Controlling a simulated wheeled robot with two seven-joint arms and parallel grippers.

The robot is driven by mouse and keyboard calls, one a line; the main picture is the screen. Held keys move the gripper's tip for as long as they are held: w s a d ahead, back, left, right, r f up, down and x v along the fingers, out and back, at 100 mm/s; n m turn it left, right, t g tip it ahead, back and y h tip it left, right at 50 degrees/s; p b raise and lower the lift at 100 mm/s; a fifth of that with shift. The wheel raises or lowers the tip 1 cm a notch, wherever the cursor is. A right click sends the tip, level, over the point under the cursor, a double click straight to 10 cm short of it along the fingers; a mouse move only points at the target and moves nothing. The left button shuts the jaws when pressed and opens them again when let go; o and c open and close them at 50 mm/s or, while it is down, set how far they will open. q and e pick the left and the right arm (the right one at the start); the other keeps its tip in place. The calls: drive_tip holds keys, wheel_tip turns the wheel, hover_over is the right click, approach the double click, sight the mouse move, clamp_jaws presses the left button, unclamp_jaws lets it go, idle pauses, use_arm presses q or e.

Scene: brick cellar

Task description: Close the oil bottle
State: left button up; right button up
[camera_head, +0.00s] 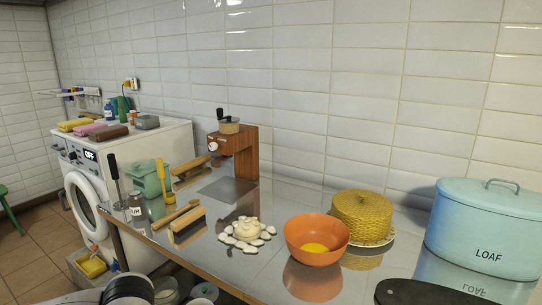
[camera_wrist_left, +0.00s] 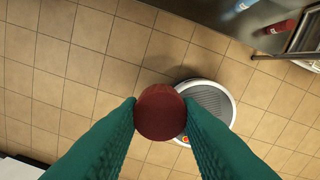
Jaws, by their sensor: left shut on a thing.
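In the left wrist view, my left gripper (camera_wrist_left: 160,100) is shut on a dark red round thing (camera_wrist_left: 160,113), held between its two green fingers above the tiled floor. It looks like a cap or stopper seen end-on; what lies behind it is hidden. I cannot make out the oil bottle with certainty. A small dark labelled bottle (camera_head: 136,206) stands at the left end of the counter in the head view. Neither gripper shows clearly in the head view.
A washing machine (camera_head: 150,145) stands left.

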use_arm(q)
drive_tip(key=shift+s+d+n, duration=0.35)
drive_tip(key=shift+s+n, duration=0.3)
drive_tip(key=shift+n, duration=0.65)
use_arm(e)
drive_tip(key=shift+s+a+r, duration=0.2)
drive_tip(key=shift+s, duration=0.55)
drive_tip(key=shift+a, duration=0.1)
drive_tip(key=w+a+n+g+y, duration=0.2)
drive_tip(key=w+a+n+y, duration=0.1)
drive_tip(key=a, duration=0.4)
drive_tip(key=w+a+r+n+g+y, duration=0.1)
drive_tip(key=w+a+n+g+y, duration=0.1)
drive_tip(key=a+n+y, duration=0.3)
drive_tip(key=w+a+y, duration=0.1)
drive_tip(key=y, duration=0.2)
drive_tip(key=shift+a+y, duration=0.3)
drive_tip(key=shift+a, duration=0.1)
use_arm(q)
drive_tip(key=shift+w, duration=0.1)
drive_tip(key=w+d+r, duration=0.7)
drive_tip(key=d+r, duration=0.5)
drive_tip(key=d, duration=0.1)
drive_tip(key=s+d+r, duration=0.2)
drive_tip(key=d+r, duration=1)
drive_tip(key=shift+s+r, duration=0.2)
drive_tip(key=shift+r, duration=0.1)
drive_tip(key=shift+f, duration=0.1)
